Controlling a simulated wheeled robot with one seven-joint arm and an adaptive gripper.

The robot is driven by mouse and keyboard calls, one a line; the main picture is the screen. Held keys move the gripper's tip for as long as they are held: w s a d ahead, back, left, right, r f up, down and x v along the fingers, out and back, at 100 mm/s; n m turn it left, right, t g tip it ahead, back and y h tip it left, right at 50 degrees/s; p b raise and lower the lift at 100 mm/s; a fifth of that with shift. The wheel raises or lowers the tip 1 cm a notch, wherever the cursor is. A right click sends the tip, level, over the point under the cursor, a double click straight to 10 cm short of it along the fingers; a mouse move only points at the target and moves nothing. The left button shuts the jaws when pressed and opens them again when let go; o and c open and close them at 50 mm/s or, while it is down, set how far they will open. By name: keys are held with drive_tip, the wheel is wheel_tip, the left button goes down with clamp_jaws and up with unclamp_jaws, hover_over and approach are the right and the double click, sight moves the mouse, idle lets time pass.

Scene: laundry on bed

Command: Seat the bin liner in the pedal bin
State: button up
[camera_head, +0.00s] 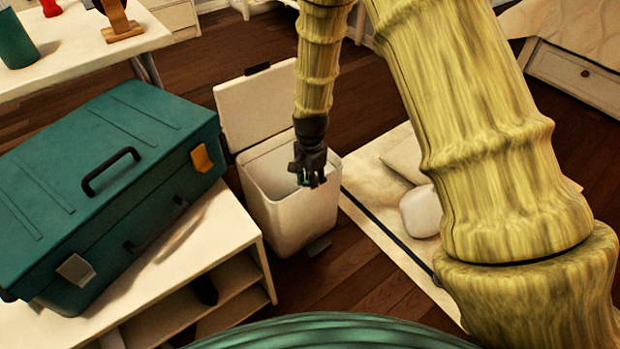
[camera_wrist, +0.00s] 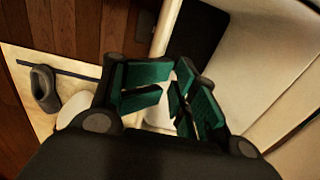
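The white pedal bin (camera_head: 292,222) stands on the floor with its lid (camera_head: 255,105) raised at the back. Its inside looks pale and bare from this angle. I cannot tell a separate liner from the bin's inner walls. My gripper (camera_head: 308,178) points down at the right side of the bin's opening and hides part of the rim. In the wrist view, the green-padded fingers of my gripper (camera_wrist: 174,88) sit close together beside a pale rim (camera_wrist: 166,28). A whitish patch shows between them. I cannot tell whether they hold anything.
A green case (camera_head: 105,185) lies on a pale shelf unit (camera_head: 225,235) left of the bin. A pale rug (camera_head: 365,185) with a white rounded object (camera_head: 421,211) lies to the right. A grey shoe-like item (camera_wrist: 43,88) shows in the wrist view. Dark floor is free in front.

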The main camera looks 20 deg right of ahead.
drive_tip(key=shift+r, duration=0.2)
wheel_tip(320, 180, up, 13)
drive_tip(key=p, duration=0.5)
drive_tip(key=s+d+f+n, duration=0.3)
drive_tip(key=s+f+n, duration=0.3)
drive_tip(key=s+f, duration=1.1)
drive_tip(key=s+f+n, duration=0.3)
drive_tip(key=s+f, duration=0.1)
drive_tip(key=s, duration=0.5)
drive_tip(key=s+f+n, duration=0.4)
drive_tip(key=s+f, duration=0.1)
drive_tip(key=s, duration=0.5)
drive_tip(key=shift+s+d+n, duration=0.15)
drive_tip(key=shift+d+n, duration=0.1)
drive_tip(key=shift+n, duration=0.05)
wheel_tip(320, 180, up, 32)
drive_tip(key=p, duration=3.2)
drive_tip(key=shift+r+p, duration=0.2)
drive_tip(key=shift+p, duration=0.2)
